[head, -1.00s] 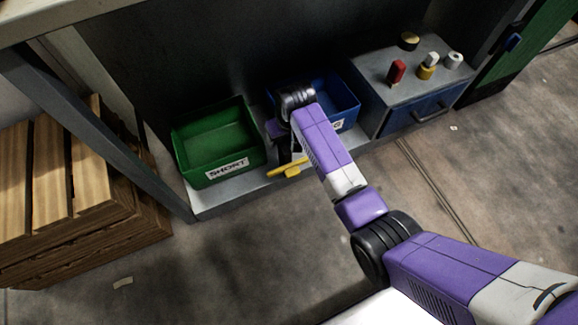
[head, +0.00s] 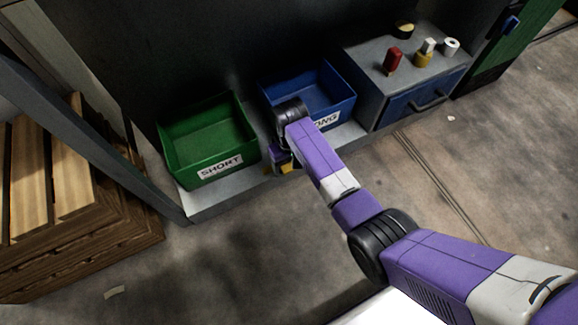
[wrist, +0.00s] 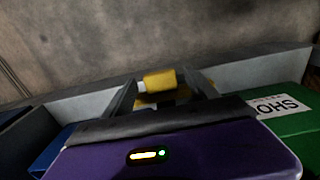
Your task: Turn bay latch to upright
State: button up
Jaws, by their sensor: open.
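The yellow bay latch (wrist: 160,80) shows in the wrist view as a short yellow block between the tips of my gripper's two dark fingers. More yellow lies lower behind it, partly hidden by the gripper. My gripper (wrist: 160,88) is open, with one finger on each side of the latch; I cannot tell whether they touch it. In the head view my gripper (head: 282,160) is at the shelf's front edge, between the two bins. It hides most of the latch (head: 289,168) there, so the latch's angle is unclear.
A green bin (head: 188,176) labelled SHORT stands left of my gripper. A blue bin (head: 340,107) stands behind it to the right. A grey cabinet (head: 370,75) with a blue drawer (head: 415,100) is farther right. A wooden crate (head: 90,240) is at left.

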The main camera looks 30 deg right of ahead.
jog(key=shift+c, duration=0.2)
grip_shut()
